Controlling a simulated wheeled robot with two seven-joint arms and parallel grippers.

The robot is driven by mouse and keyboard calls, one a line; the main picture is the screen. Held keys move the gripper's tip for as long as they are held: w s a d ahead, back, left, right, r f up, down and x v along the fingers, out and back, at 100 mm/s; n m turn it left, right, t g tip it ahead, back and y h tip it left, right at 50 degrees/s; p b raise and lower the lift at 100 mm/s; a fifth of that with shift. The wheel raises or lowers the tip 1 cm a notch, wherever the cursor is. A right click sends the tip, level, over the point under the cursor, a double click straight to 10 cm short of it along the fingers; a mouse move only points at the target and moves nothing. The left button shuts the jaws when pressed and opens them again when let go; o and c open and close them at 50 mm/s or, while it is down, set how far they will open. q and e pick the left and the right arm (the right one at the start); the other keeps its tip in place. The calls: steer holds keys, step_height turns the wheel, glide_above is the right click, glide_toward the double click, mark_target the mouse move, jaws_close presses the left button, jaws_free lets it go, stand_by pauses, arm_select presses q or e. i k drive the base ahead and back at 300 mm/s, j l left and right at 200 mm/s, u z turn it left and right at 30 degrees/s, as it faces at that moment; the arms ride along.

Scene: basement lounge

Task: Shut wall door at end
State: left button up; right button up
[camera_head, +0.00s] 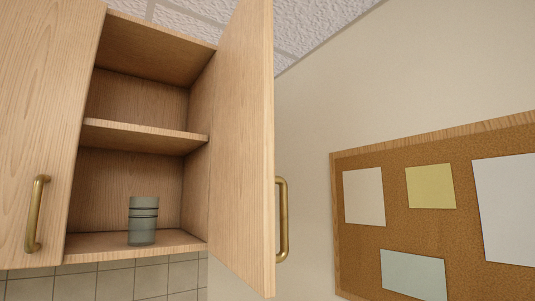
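A wooden wall cabinet (145,137) hangs at the left of the head view. Its right end door (243,140) stands wide open and swings out toward me, so the inside shows. The door's brass handle (282,220) is on the right side of the door's edge. The door to the left (40,110) is shut and has a brass handle (37,214). Neither of my grippers is in view.
A grey-green cup (143,221) stands on the cabinet's bottom shelf, and the middle shelf (145,136) is empty. A cork board (440,232) with several papers is on the right wall. Tiles (110,283) cover the wall below the cabinet.

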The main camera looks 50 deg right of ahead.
mark_target(242, 230)
steer(key=l+z, duration=0.1)
steer(key=l, duration=1.7)
steer(key=i, duration=0.1)
